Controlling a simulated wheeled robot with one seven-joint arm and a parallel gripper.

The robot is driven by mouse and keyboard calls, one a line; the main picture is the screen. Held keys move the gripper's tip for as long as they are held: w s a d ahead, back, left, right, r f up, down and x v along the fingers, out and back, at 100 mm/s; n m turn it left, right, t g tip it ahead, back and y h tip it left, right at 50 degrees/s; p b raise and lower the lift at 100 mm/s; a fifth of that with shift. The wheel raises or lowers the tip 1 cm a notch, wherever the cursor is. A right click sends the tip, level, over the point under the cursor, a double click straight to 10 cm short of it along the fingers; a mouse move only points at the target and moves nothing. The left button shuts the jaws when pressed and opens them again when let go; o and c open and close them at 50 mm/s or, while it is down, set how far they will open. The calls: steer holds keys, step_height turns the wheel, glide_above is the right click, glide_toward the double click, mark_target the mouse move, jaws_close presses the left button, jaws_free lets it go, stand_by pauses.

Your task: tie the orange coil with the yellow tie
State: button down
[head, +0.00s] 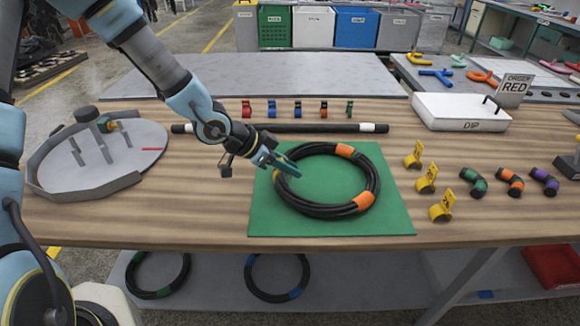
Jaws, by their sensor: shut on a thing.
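The orange coil (377,184) is a ring of black hose with two orange bands, lying flat on a green mat (335,228). My gripper (289,167) comes from the upper left and is shut at the coil's upper-left side. Its fingertips overlap the hose in the picture, and the grip itself is too small to see clearly. A row of small coloured ties (297,109) stands behind the coil, looking red, blue and green.
Yellow numbered clips (427,180) and banded elbow pieces (510,183) stand right of the mat. A black rod (290,128) lies behind. A grey round tray (95,165) is at left, a white box (460,111) at back right. Two other coils (277,296) are below the table.

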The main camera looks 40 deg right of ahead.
steer(key=shift+f, duration=0.3)
steer(key=shift+f+b, duration=0.7)
steer(key=shift+f+b, duration=0.6)
steer(key=shift+f, duration=0.15)
stand_by(0.3)
steer(key=c, duration=0.6)
jaws_free()
steer(key=shift+r, duration=0.1)
